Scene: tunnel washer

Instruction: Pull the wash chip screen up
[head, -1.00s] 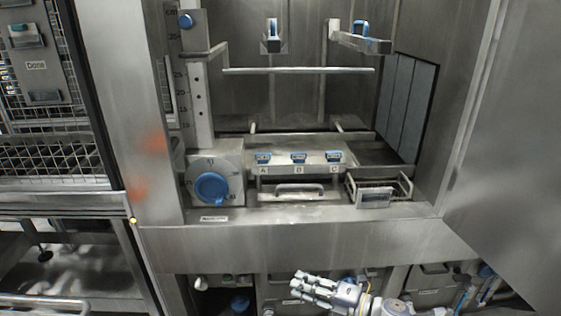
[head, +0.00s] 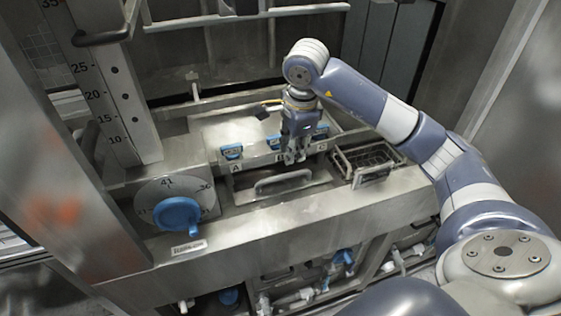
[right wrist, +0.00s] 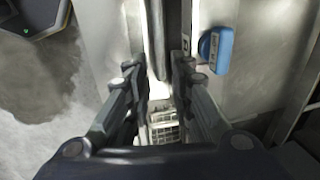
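A metal panel with a U-shaped handle (head: 284,182) sits in the ledge below the blue tabs; I cannot tell whether it is the wash chip screen. A small wire basket (head: 362,165) sits to its right. My right gripper (head: 294,158) points down just above and behind the handle. In the right wrist view its fingers (right wrist: 161,85) stand apart, with the handle bar (right wrist: 156,40) showing between and beyond them. The basket's mesh (right wrist: 165,132) shows lower down. Nothing is visibly gripped. My left gripper is out of view.
Blue tabs (head: 231,152) line the ledge behind the handle, partly hidden by the gripper. A blue dial (head: 178,216) stands at the left, below a scaled post (head: 105,95). A horizontal bar (head: 245,17) crosses above. Valves and pipes (head: 343,258) lie below the ledge.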

